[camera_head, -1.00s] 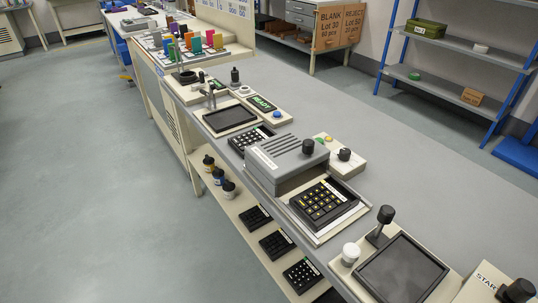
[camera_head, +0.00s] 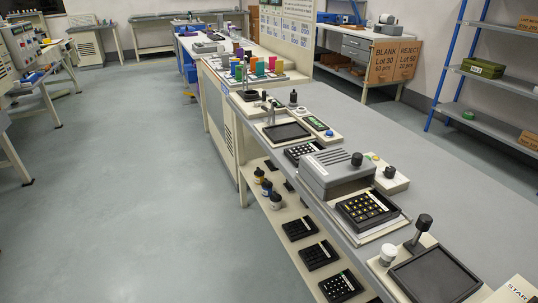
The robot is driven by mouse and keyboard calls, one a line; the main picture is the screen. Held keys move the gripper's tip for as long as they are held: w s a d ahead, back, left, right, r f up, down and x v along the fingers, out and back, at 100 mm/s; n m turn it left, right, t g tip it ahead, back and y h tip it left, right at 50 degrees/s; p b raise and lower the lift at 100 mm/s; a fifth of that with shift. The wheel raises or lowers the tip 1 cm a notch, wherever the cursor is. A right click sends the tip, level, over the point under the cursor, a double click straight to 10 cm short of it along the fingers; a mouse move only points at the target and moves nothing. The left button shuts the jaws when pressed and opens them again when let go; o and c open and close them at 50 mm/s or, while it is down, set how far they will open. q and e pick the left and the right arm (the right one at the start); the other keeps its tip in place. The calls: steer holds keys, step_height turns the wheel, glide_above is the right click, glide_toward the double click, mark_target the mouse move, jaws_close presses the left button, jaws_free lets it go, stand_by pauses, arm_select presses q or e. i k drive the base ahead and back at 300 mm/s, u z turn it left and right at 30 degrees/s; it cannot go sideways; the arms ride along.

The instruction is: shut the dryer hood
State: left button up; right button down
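The dryer is a grey box with a ribbed hood (camera_head: 330,168) and a black knob (camera_head: 357,159) on top, standing on the bench right of the picture's middle. A black keypad with yellow-marked keys (camera_head: 366,208) lies on a light tray (camera_head: 378,231) at the dryer's front. The keypad sits mostly outside the hood. Whether the hood is fully raised or lowered is hard to tell from here. Neither of my grippers shows in the head view.
A black-topped station (camera_head: 435,277) with an upright knob stands nearer on the bench (camera_head: 420,150). A small panel (camera_head: 392,179) with a black knob is beside the dryer. More keypads (camera_head: 318,254) lie on the lower shelf. The floor (camera_head: 150,200) at left is clear.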

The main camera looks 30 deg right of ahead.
mark_target(326, 168)
steer(key=u, duration=0.05)
steer(key=i, duration=3.85)
steer(key=z, duration=3.3)
